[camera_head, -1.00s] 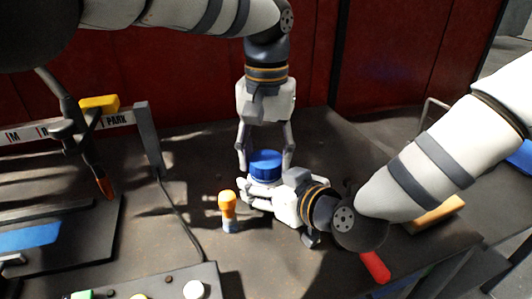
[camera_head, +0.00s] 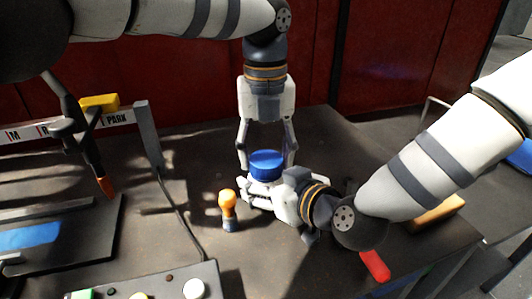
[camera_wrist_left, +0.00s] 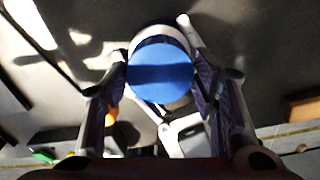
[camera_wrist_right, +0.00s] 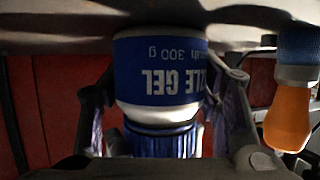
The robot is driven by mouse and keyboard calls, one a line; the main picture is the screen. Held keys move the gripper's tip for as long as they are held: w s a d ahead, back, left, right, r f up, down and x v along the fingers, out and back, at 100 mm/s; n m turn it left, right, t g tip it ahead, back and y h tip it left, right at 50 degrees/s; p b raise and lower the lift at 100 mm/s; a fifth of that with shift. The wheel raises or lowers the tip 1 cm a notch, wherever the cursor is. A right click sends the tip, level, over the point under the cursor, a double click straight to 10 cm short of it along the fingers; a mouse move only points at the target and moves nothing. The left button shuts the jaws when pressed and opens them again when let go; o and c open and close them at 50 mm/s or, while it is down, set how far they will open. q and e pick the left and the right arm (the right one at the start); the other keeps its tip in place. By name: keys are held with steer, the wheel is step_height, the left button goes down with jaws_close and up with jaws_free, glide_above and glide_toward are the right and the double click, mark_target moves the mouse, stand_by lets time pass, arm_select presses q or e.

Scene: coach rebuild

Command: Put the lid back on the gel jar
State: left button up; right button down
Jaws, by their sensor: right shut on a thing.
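The gel jar (camera_wrist_right: 160,75) stands upright on the dark table, with a blue and white label; it looks upside down in the right wrist view. The blue ribbed lid (camera_head: 266,165) is at the jar's mouth and looks level; it also shows in the right wrist view (camera_wrist_right: 160,141). I cannot tell whether it is screwed tight. My right gripper (camera_head: 252,193) is shut around the jar's body from the side, below the lid. My left gripper (camera_head: 267,160) points down from above, its fingers open on either side of the lid (camera_wrist_left: 160,77).
An orange-topped object with a blue base (camera_head: 228,210) stands close left of the jar. A cable and a control box (camera_head: 165,285) lie at the front left. A red handle (camera_head: 375,266) and a wooden block (camera_head: 437,214) are at the right. A red wall rises behind the table.

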arm_select(q)
steer(key=shift+o, duration=0.7)
steer(key=shift+r, duration=2.2)
steer(key=shift+c, duration=0.4)
